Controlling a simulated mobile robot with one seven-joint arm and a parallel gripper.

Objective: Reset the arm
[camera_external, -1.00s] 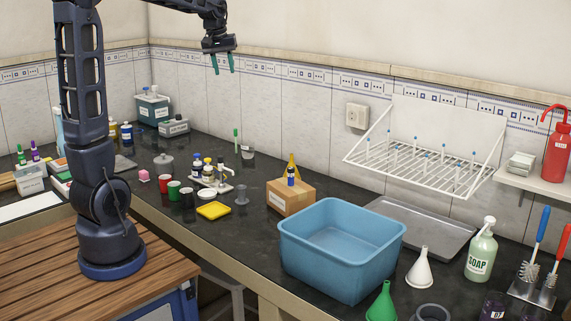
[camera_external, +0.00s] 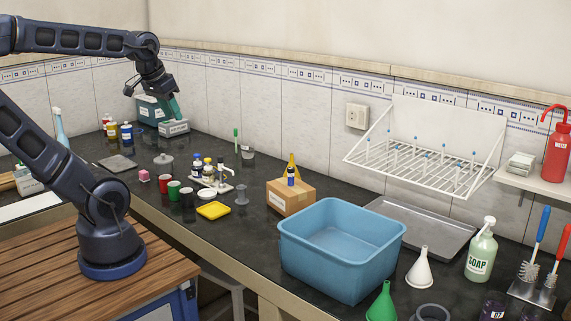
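My gripper (camera_external: 176,108) is at the upper left, raised in front of the tiled back wall. In the picture its green fingertips overlap the grey labelled box (camera_external: 174,127) and sit beside the teal bin (camera_external: 151,108). I cannot tell whether it touches either. The fingers are seen nearly side-on, so their gap is unclear. No held object shows. My arm is bent, with its forearm high at the left edge of the view.
The black bench (camera_external: 240,240) carries several small bottles, a cardboard box (camera_external: 291,196), a blue basin (camera_external: 342,250) and a metal tray (camera_external: 420,228). A white drying rack (camera_external: 425,160) hangs on the wall. The space above the bench's middle is open.

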